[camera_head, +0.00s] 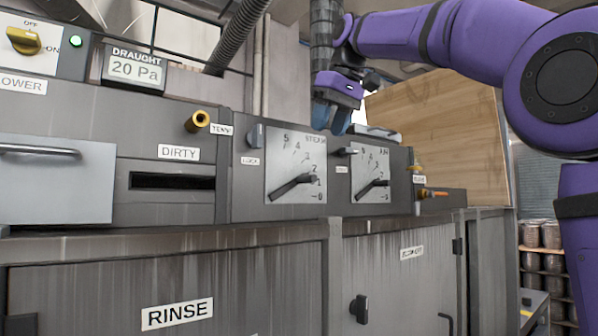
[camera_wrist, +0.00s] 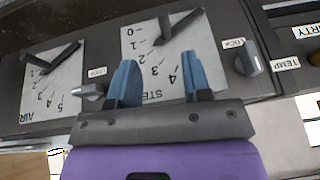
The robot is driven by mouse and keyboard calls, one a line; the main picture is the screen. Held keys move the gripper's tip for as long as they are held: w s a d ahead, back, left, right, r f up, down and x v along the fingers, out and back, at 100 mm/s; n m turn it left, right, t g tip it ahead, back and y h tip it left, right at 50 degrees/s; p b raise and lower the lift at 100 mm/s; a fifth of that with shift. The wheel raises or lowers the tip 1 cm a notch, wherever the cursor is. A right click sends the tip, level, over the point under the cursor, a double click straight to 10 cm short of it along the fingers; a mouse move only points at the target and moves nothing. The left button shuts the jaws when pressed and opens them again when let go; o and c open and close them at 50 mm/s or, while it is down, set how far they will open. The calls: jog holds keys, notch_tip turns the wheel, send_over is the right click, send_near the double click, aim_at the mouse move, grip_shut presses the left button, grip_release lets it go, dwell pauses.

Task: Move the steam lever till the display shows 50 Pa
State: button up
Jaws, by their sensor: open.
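The draught display (camera_head: 136,70) reads 20 Pa. The steam dial (camera_head: 279,160) is a pale plate marked 0 to 5. In the wrist view the steam lever (camera_wrist: 180,27) shows upside down at the top, beyond my fingertips. My gripper (camera_head: 340,118) is above and to the right of the steam dial in the head view. In the wrist view its two blue fingers (camera_wrist: 160,72) are apart, with only the dial face between them. They appear clear of the lever.
The air dial (camera_head: 362,165) with a similar lever (camera_head: 373,187) stands to the right. A lock knob (camera_head: 256,135) is beside the steam dial, upright. Another lock knob (camera_head: 346,151) beside the air dial lies sideways. A wooden board (camera_head: 440,130) is behind my arm.

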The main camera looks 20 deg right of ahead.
aim_at(296, 186)
jog(key=x, duration=1)
jog(key=shift+w+a+f, duration=0.1)
jog(key=shift+w+a, duration=0.3)
grip_shut()
